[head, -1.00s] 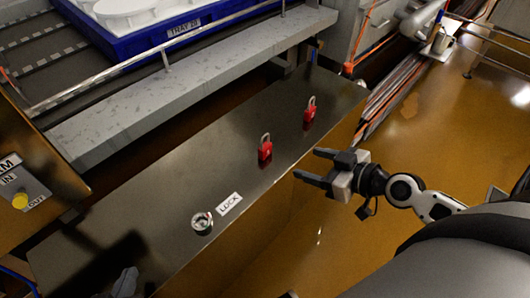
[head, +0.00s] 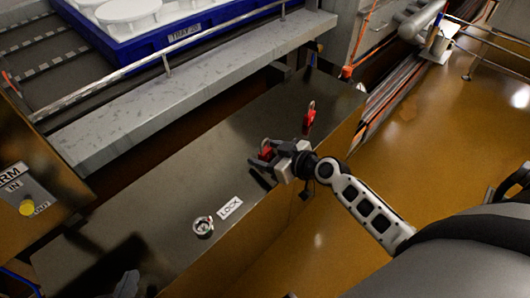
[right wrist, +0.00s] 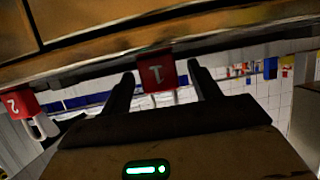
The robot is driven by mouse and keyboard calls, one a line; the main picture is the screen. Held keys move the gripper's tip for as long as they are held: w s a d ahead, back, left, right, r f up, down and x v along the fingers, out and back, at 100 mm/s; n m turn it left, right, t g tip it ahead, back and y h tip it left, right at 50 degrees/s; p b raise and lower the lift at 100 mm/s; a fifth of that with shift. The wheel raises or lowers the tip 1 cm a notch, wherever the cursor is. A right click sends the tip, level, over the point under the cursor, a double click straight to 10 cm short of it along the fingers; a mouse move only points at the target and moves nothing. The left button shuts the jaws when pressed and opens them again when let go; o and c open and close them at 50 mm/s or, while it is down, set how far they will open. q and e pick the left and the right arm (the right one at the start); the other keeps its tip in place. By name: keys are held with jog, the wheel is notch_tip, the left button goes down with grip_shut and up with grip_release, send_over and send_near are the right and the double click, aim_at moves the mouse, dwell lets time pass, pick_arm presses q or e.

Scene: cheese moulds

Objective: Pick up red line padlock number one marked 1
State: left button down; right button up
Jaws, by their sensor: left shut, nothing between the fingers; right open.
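Red padlock 1 (head: 266,153) stands on the dark metal table, partly hidden by my right gripper (head: 259,155). In the right wrist view its red face with an upside-down white 1 (right wrist: 157,74) shows between the two fingers of my right gripper (right wrist: 161,76). The fingers are apart, one on each side of it, with a gap visible to each. A second red padlock (head: 309,118) stands further back to the right; in the right wrist view it is marked 2 (right wrist: 20,104). My left gripper (head: 127,278) is shut and empty at the bottom left, partly in shadow.
The dark metal table (head: 190,180) bears a LOCK label (head: 230,207) and a small round metal fitting (head: 203,226) near its front. A railing and a blue tray (head: 150,55) lie behind. A panel with a yellow button (head: 27,208) stands at the left.

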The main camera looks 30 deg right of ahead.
jog(key=shift+w+a+f, duration=0.15)
jog(key=shift+w, duration=0.2)
jog(key=c, duration=1.1)
pick_arm(q)
jog(key=shift+r, duration=0.1)
